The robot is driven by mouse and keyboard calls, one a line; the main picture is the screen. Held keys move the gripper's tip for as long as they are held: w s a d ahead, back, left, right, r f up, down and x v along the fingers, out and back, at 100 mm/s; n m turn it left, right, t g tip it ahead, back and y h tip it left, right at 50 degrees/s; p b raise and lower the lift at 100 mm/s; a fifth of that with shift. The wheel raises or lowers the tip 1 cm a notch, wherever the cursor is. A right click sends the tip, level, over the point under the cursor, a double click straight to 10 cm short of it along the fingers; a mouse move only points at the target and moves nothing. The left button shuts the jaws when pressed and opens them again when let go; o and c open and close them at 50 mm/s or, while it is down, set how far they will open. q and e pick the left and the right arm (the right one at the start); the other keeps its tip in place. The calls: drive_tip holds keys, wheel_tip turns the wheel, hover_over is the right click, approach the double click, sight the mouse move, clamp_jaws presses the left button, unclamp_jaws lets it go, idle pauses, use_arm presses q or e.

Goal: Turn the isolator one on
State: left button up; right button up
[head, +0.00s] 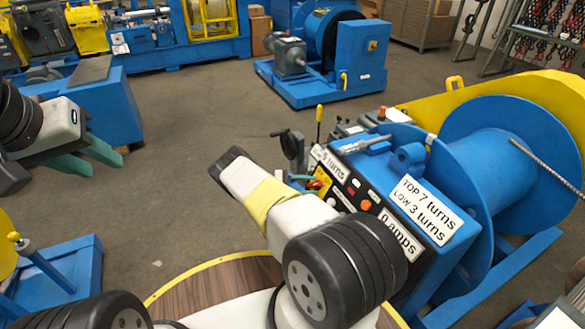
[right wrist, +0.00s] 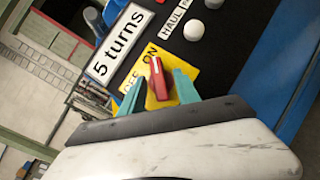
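The isolator is a red knob (right wrist: 157,82) on a yellow plate (right wrist: 187,92) of the black control panel. The plate shows the letters ON and part of another word. The knob's long side runs up the right wrist picture, its upper end near the letters ON; I cannot tell its exact setting. My right gripper (right wrist: 158,90) is open, one teal finger on each side of the knob, with gaps seeming to show. In the head view my right gripper (head: 307,185) is at the panel's left part. My left gripper (head: 108,167) is open and empty at the left.
The panel carries a "5 turns" label (right wrist: 118,45), white buttons (right wrist: 194,30) and an orange button (head: 365,205). A big blue winch drum (head: 490,165) stands right of it. A blue motor unit (head: 325,60) stands behind. Grey floor (head: 205,120) lies clear between.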

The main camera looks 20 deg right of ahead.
drive_tip(key=shift+a, duration=0.1)
drive_tip(key=v, duration=0.7)
drive_tip(key=shift+w+a, duration=0.15)
drive_tip(key=shift+a, duration=0.15)
